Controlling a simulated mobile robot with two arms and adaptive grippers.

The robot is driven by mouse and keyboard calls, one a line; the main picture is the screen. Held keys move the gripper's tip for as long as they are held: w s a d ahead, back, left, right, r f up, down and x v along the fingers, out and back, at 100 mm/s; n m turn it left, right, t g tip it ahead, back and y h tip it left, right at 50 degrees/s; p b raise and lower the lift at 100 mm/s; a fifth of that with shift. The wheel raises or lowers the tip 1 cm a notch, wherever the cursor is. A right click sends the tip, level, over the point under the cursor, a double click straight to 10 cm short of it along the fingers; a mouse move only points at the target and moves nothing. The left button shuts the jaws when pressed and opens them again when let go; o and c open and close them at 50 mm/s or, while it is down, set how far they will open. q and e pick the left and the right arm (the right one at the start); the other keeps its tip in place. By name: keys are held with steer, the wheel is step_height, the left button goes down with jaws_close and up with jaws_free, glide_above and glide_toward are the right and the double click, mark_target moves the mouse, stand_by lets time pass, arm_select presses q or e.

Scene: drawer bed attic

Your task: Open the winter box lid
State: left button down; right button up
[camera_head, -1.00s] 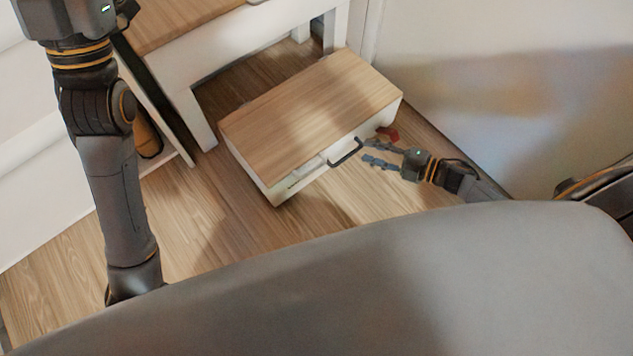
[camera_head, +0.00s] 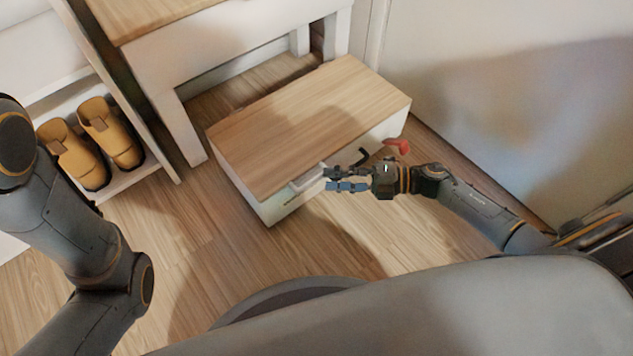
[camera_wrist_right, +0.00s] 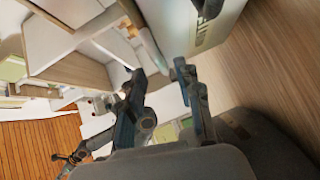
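The winter box (camera_head: 275,212) is white with a wood-grain lid (camera_head: 310,115) lying shut on top. It stands on the floor in the middle of the head view. A dark handle (camera_head: 364,156) shows at its front, partly hidden by my right gripper (camera_head: 328,180). That gripper is open and empty, with its fingertips close to the front face below the lid edge; I cannot tell if they touch. In the right wrist view its fingers (camera_wrist_right: 157,80) are apart, and the box's pale lettered face (camera_wrist_right: 213,25) is beyond them. My left arm shows at the left, its gripper outside the head view.
A red object (camera_head: 398,146) is at the box's right front corner. A white bench with a wooden top (camera_head: 225,45) stands behind the box. Yellow-brown shoes (camera_head: 108,135) sit on a low shelf at left. A wall is at right. Floor before the box is free.

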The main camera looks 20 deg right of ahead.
mark_target(316, 178)
steer(key=shift+b+x, duration=0.7)
steer(key=shift+x, duration=1.7)
jaws_close()
